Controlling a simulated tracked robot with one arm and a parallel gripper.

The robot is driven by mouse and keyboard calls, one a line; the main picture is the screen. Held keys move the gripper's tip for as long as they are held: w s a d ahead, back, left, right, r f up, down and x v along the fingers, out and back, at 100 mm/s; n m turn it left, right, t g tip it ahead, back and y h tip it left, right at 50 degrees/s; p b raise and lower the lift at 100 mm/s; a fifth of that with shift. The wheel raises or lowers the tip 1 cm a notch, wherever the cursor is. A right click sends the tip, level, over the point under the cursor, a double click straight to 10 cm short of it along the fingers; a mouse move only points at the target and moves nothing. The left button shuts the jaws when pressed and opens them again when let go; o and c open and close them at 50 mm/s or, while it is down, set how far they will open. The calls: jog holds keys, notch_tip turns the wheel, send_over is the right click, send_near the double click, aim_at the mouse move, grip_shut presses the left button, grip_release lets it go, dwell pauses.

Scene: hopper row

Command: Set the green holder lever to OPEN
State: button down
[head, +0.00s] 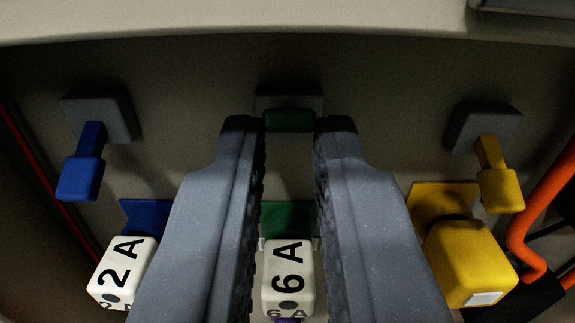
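The green holder lever (290,121) sticks out from a dark square mount (289,103) on the panel, at the top centre of the head view. My gripper (289,127) is open, with one finger on each side of the green lever's end. The lever's end lies between the fingertips; I cannot tell whether either finger touches it. Below it, between the fingers, a white block marked 6A (288,277) sits in front of a green holder (289,218). No OPEN marking can be read.
A blue lever (82,177) is at the left, above a blue holder (146,214) and a white block marked 2A (122,271). A yellow lever (499,187) is at the right, above a yellow holder and block (470,262). An orange pipe (530,220) runs along the right edge.

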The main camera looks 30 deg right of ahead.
jog(key=shift+r, duration=0.1)
jog(key=shift+w+r+g+y+p, duration=0.1)
jog(key=shift+r+g+y+p, duration=0.4)
jog(key=shift+p, duration=0.7)
jog(key=shift+f, duration=0.2)
jog(key=c, duration=1.4)
grip_release()
jog(key=shift+c, duration=0.2)
jog(key=p+v, duration=0.3)
jog(key=v, duration=1)
jog(key=shift+s+a, duration=0.2)
jog(key=shift+a, duration=0.1)
